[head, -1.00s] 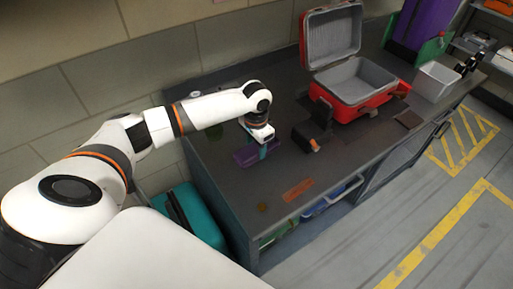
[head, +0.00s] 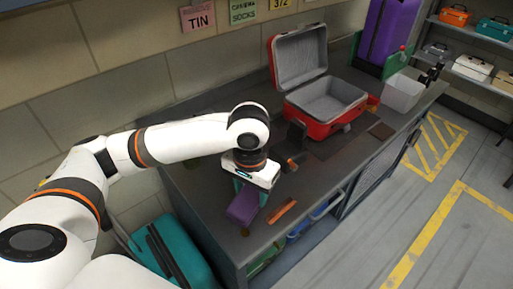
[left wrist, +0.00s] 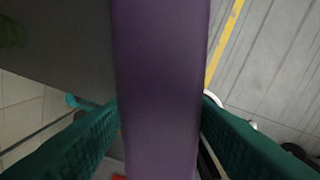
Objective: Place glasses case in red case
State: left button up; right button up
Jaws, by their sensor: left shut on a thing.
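The purple glasses case (head: 242,208) is held in my left gripper (head: 252,191) over the front part of the dark counter. In the left wrist view the glasses case (left wrist: 158,80) fills the middle, between the two teal fingers (left wrist: 160,135), which press on its sides. How far it is above the counter is hard to tell. The red case (head: 331,102) stands open farther back on the counter, to the right of the gripper. Its grey-lined lid is raised and its grey inside looks empty. My right gripper is not in view.
A small black device (head: 296,137) stands between the gripper and the red case. An orange label (head: 281,211) lies on the counter near its front edge. A white bin (head: 403,93) and a purple case (head: 390,30) are right of the red case. A teal suitcase (head: 172,254) stands below left.

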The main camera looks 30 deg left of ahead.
aim_at(323, 114)
jog(key=i+l, duration=0.25)
jog(key=i, duration=0.25)
jog(key=i+l, duration=0.25)
jog(key=i, duration=0.2)
jog(key=i+l, duration=0.25)
jog(key=i, duration=0.25)
